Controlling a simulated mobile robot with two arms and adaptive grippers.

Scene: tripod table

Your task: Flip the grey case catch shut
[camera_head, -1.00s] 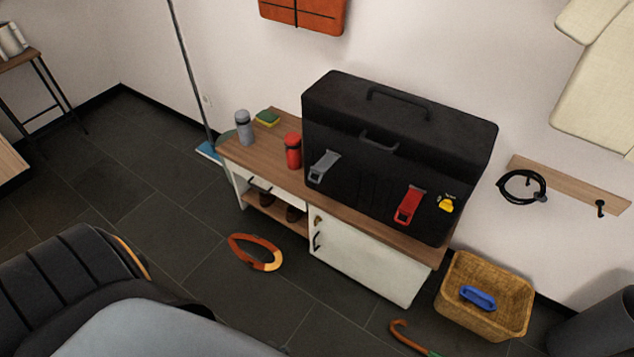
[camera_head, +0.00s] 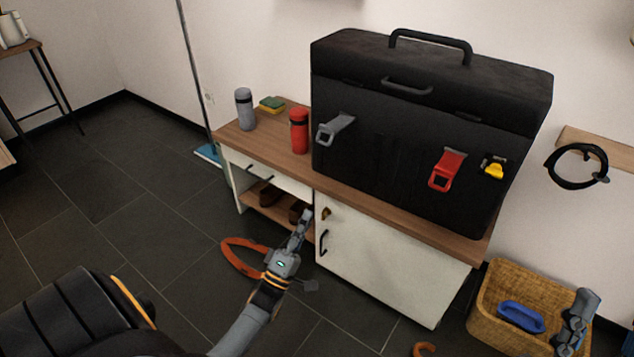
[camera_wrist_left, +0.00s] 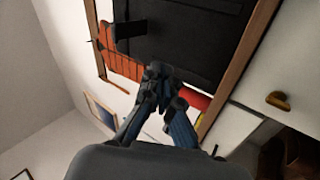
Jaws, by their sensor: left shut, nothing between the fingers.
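The black case (camera_head: 420,125) stands on the wooden-topped cabinet. Its grey catch (camera_head: 335,129) is on the left of the front face, its lever sticking out from the face at a slant. My left gripper (camera_head: 306,214) is shut and empty, below the catch and apart from it, before the cabinet front. In the left wrist view the shut gripper (camera_wrist_left: 160,70) points towards the case (camera_wrist_left: 190,35); a dark lever-like part (camera_wrist_left: 129,30) juts from the case there. At the head view's lower right, what looks like my right gripper (camera_head: 586,298) shows; its fingers are unclear.
A red catch (camera_head: 446,170) and a yellow one (camera_head: 494,168) are further right on the case. A red bottle (camera_head: 299,131) and a grey bottle (camera_head: 244,109) stand left of it. A basket (camera_head: 490,308) with a blue object is on the floor.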

